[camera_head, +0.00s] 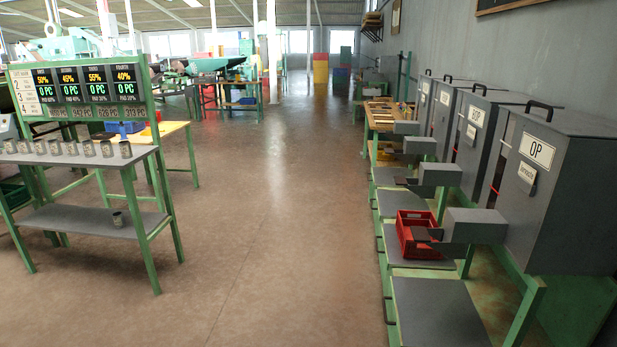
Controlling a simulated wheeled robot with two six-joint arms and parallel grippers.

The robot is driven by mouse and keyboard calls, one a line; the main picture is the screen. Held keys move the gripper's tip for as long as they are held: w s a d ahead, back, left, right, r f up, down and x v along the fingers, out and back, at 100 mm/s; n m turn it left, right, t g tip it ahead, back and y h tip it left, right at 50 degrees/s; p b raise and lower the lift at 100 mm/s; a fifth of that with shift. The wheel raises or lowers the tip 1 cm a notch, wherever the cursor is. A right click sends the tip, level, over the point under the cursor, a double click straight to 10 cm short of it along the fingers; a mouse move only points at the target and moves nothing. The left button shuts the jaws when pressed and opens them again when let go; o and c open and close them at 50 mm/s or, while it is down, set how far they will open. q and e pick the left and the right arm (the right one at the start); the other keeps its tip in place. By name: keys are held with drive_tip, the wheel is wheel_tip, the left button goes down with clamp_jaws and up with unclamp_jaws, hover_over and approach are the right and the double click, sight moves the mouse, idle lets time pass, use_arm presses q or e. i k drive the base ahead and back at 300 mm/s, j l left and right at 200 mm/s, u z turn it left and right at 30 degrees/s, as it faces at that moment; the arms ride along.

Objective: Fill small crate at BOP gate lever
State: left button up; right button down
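A small red crate (405,245) sits on a grey shelf at the right, beside the end of the nearest grey spout (475,225), which partly covers it. I cannot tell whether it is under that spout or just behind it. The inside is mostly hidden, so its contents cannot be told. The BOP machine (476,114) is a dark grey cabinet with a white label, behind the nearer OP machine (537,150). A grey spout (440,174) juts left further back, past the crate. The BOP gate lever is too small to tell. Neither gripper is in view.
An empty grey shelf (437,310) lies in the right foreground. A wide bare floor aisle (270,200) runs down the middle. At left, a green-framed table (80,158) holds several small cans (88,148) under a display board (85,78).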

sight(425, 192)
drive_tip(key=i, duration=2.2)
